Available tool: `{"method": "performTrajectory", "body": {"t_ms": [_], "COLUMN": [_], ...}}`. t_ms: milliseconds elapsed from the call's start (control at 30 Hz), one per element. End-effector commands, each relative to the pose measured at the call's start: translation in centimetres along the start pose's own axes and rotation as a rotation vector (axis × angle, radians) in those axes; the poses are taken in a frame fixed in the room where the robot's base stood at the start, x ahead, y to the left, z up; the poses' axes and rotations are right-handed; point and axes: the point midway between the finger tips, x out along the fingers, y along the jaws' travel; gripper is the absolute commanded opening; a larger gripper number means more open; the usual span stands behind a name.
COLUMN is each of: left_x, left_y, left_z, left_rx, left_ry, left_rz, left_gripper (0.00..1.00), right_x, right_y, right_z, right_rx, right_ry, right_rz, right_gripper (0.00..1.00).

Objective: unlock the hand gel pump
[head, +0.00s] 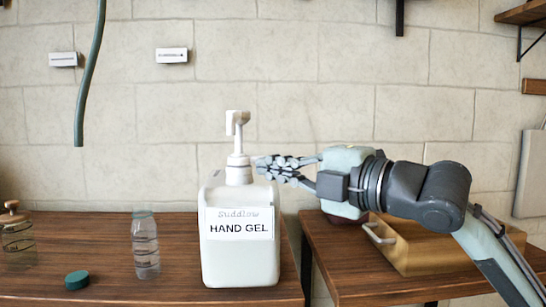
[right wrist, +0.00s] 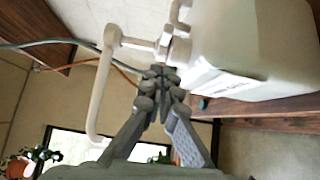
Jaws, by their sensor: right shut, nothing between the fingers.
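The hand gel bottle (head: 238,262) is a large white container standing upright near the right end of the left wooden table, its label facing me. Its white pump (head: 237,125) rises from the collar (head: 238,171) on top. My right gripper (head: 262,165) comes in from the right, shut and empty, with its tips just right of the collar. Whether they touch it I cannot tell. In the right wrist view the shut fingertips (right wrist: 160,73) are near the pump collar (right wrist: 178,50), with the bottle (right wrist: 250,45) at the right and the long bent spout (right wrist: 100,90) at the left. My left gripper is not in view.
On the left table (head: 108,255) stand a clear bottle (head: 146,252), a teal cap (head: 77,280) and a corked glass jar (head: 16,240). A wooden box (head: 415,255) sits on the right table beneath my right arm. A green hose (head: 88,80) hangs at upper left.

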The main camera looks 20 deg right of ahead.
Motion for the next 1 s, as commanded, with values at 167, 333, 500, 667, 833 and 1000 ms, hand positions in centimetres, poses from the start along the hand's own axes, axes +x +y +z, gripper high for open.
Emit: {"method": "performTrajectory", "body": {"t_ms": [167, 333, 500, 667, 833, 1000], "left_x": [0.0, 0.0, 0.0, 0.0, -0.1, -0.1], "left_y": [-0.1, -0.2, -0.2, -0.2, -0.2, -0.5], "left_z": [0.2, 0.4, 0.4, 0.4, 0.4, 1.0], "left_rx": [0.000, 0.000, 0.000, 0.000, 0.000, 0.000], "left_ry": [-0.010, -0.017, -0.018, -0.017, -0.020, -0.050], "left_rz": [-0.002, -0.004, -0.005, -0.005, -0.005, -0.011], "left_gripper": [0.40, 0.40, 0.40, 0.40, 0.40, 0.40], "right_x": [1.8, 2.5, 2.6, 2.5, 2.5, 2.5], "right_y": [0.0, 0.0, 0.0, 0.0, 0.0, 0.0], "right_z": [2.0, 2.7, 2.8, 2.8, 2.8, 2.7], "right_rx": [0.003, 0.001, -0.001, -0.001, -0.001, -0.001], "right_ry": [-0.002, 0.000, 0.000, -0.001, 0.005, 0.027], "right_rz": [-0.001, 0.000, 0.000, 0.000, -0.001, -0.002], "right_gripper": [0.00, 0.00, 0.00, 0.00, 0.00, 0.00]}}
